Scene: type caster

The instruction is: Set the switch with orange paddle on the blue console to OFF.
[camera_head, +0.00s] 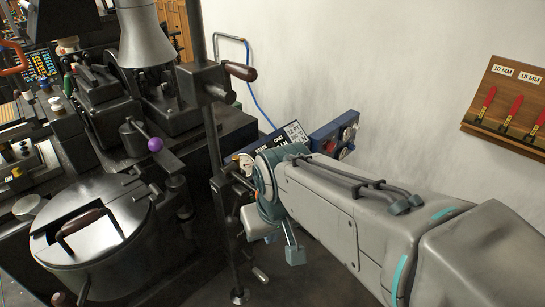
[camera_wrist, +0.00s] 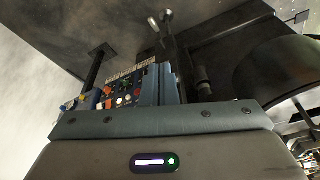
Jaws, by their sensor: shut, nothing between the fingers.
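The blue console (camera_head: 323,140) is by the white wall in the head view, partly hidden behind my arm. A panel with coloured controls (camera_wrist: 122,95) shows in the wrist view, beyond my gripper. A small orange part (camera_wrist: 107,90) is at its left side; it is too small to tell whether it is the paddle or which way it is set. My gripper (camera_wrist: 160,86) is shut and empty, with its blue-grey fingers in front of the right part of the panel. I cannot tell whether they touch it.
A dark upright post (camera_head: 210,130) with a clamp stands left of my arm. A black machine with a round lidded drum (camera_head: 95,235) fills the left. A wooden tool rack (camera_head: 510,110) with red-handled tools hangs on the right wall. Bare wall lies between rack and console.

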